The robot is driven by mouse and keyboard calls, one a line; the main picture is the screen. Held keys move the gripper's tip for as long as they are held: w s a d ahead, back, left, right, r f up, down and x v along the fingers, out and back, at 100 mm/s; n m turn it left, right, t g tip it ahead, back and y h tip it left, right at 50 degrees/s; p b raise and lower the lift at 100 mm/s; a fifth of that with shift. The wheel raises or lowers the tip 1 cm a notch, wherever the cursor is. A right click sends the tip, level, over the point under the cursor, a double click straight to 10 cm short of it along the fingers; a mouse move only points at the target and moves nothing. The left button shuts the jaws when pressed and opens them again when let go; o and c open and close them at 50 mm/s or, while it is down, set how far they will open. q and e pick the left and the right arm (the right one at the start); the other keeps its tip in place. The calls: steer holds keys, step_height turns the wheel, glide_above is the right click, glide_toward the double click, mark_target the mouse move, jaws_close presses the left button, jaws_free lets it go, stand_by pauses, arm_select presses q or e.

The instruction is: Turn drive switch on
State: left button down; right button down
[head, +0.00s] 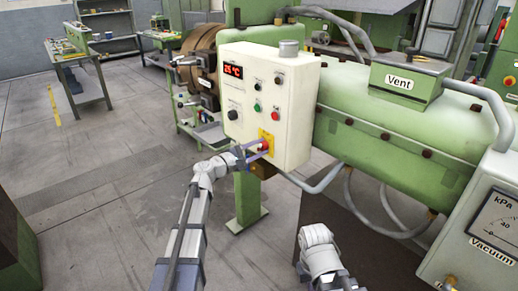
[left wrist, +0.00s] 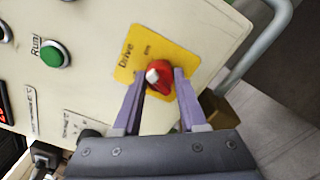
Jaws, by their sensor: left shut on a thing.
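The drive switch is a red knob with a white mark (left wrist: 160,76) on a yellow plate labelled "Drive" (left wrist: 130,66). In the head view the yellow plate (head: 268,137) is at the lower right of the cream control box (head: 295,150). My left gripper (head: 262,148) reaches it from the left. In the left wrist view the purple fingers of my left gripper (left wrist: 163,82) stand on both sides of the red knob and are shut on it. The fingers partly cover the plate's lettering. My right arm shows at the bottom of the head view; its gripper fingers cannot be made out.
The box also carries a red temperature display (head: 233,71), a black knob (head: 233,115) and a green Run button (left wrist: 54,54). A green extruder barrel (head: 400,130) runs to the right behind it. A vacuum gauge box (head: 490,225) stands at the right.

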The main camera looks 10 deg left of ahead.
arm_select(q)
steer(key=shift+m, duration=1.2)
steer(key=shift+c, duration=2.2)
jaws_free()
steer(key=v, duration=0.7)
steer(key=shift+s+a, duration=0.2)
steer(key=shift+s, duration=0.15)
